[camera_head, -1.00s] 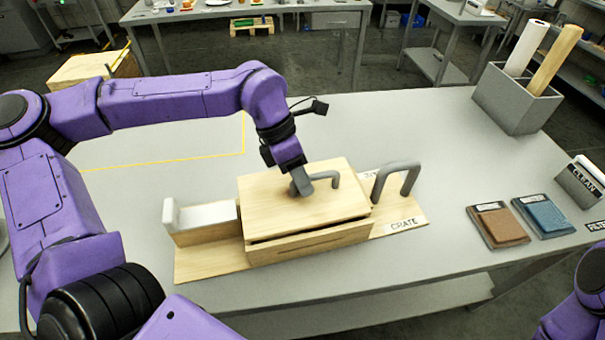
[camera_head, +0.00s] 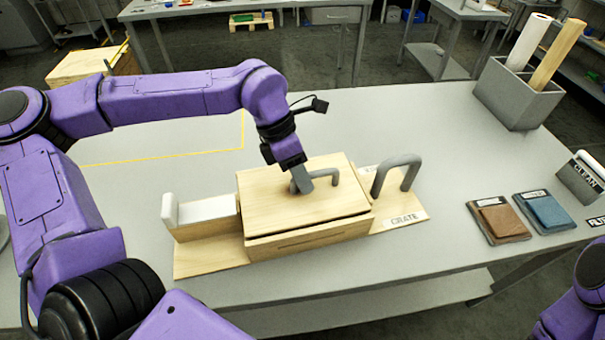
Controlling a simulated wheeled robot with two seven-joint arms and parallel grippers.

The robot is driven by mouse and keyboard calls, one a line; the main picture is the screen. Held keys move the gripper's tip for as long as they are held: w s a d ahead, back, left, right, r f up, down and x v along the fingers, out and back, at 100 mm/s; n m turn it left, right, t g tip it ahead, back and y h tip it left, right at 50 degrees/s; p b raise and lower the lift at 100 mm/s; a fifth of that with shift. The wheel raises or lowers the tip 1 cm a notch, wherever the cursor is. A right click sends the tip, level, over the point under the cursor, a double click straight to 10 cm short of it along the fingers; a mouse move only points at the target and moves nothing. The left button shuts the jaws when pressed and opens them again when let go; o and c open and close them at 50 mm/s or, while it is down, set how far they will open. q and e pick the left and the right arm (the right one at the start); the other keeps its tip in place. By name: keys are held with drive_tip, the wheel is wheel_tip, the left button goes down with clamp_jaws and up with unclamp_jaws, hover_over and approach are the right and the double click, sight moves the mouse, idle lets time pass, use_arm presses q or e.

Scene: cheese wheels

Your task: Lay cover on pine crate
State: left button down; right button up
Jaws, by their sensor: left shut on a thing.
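The pale wooden cover (camera_head: 265,200) lies over the top of the pine crate (camera_head: 285,248), near the middle of the table. A thin dark gap shows between the cover's front edge and the crate, wider toward the right. My left gripper (camera_head: 304,184) points down over the cover and is shut on its grey bar handle (camera_head: 327,173). The gripper hides the left part of the handle. I cannot tell whether the cover rests fully on the crate. My right gripper is out of view; only part of my right arm shows at the bottom right.
The crate stands on a wooden base labelled CRATE (camera_head: 404,219), with a grey arch (camera_head: 402,165) at right and a white-topped block (camera_head: 206,210) at left. Brown (camera_head: 499,218) and blue (camera_head: 544,211) pads lie right. A grey bin (camera_head: 518,95) holds rolls. The table's back left is clear.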

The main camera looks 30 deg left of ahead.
use_arm(q)
drive_tip(key=shift+f, duration=0.3)
drive_tip(key=c, duration=0.9)
unclamp_jaws()
